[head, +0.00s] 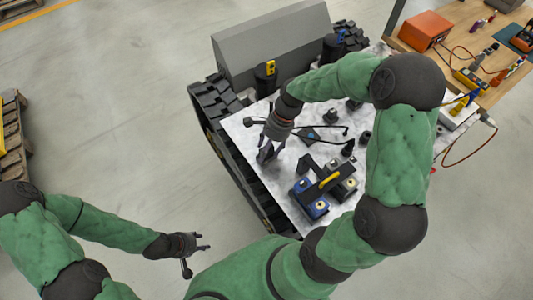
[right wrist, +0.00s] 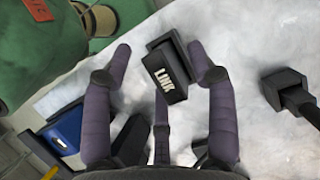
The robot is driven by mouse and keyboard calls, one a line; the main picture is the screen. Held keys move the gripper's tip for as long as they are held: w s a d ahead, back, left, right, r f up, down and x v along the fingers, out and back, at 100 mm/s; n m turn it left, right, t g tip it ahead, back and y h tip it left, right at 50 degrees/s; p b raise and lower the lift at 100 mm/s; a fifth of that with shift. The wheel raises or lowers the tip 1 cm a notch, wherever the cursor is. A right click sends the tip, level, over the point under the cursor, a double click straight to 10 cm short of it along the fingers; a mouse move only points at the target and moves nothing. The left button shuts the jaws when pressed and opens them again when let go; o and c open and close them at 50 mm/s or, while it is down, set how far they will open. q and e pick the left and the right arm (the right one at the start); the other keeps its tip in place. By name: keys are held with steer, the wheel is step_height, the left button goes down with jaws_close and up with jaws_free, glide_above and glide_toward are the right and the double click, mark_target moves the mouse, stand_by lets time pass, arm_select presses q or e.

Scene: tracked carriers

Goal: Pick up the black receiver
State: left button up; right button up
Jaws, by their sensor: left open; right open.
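The black receiver, a small box with white "LINK" lettering (right wrist: 168,76), shows in the right wrist view on the pale marbled top. My right gripper (right wrist: 160,54) is open, with its purple-grey fingers on either side of the receiver; I cannot tell whether they touch it. In the head view my right gripper (head: 268,152) points down over the left part of the deck and hides what lies under it, so I cannot make out the receiver there. My left gripper (head: 199,244) is open and empty over the floor, away from the carrier.
The tracked carrier's deck (head: 237,127) holds a blue-and-black device (head: 310,198), a black case with a yellow handle (head: 330,180) and several black parts. A grey box (head: 270,42) stands behind. A wooden workbench (head: 462,20) with tools is at upper right.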

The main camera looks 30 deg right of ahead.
jaws_close()
steer(key=shift+r, duration=0.1)
